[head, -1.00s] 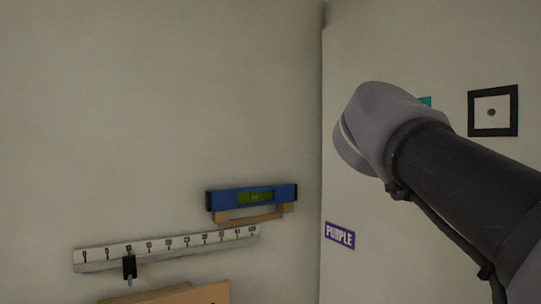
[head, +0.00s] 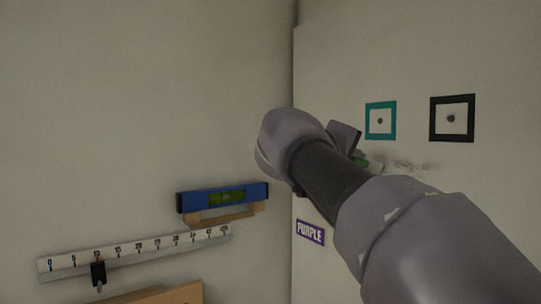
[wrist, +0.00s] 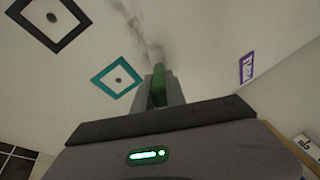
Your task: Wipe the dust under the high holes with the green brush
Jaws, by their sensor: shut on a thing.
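My gripper (wrist: 158,90) is shut on the green brush (wrist: 158,84). Two high holes are on the right wall, one in a teal frame (head: 380,120) and one in a black frame (head: 452,118). Both frames also show in the wrist view. A grey dust smear (head: 415,166) lies below them. In the wrist view the dust (wrist: 135,25) runs up to the brush's far end; I cannot tell whether the brush touches the wall.
A purple label (head: 310,232) reading PURPLE is lower on the right wall. On the left wall are a blue level (head: 224,198) on a wooden bracket and a white ruler (head: 140,247) with a black slider (head: 98,272). The wall corner lies between them.

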